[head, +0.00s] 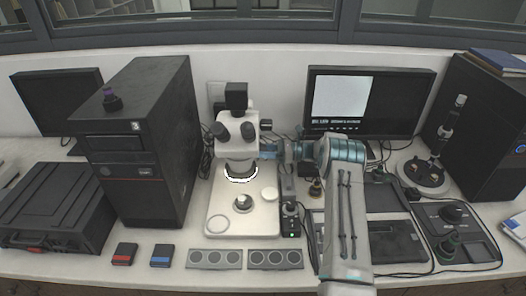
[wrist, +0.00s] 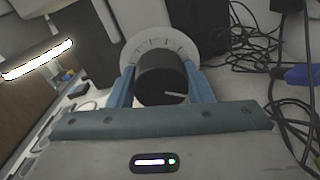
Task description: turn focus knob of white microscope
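The white microscope (head: 215,190) stands on the bench left of centre, with black eyepieces and a black camera on top. My gripper (head: 268,150) reaches in from the right and its tips are at the right side of the microscope's head. In the wrist view a black round knob (wrist: 162,78) with a white pointer line sits in front of a pale dial with scale marks. The two blue fingers of my gripper (wrist: 160,85) stand on either side of this knob. Whether both fingers press on it is unclear. In the head view my gripper hides the knob.
A black computer tower (head: 150,140) stands left of the microscope. A monitor (head: 368,105) is behind my arm. Grey trays (head: 215,259) with round wells lie in front of the microscope, beside red and blue boxes. Loose black cables (wrist: 250,45) lie right of the knob.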

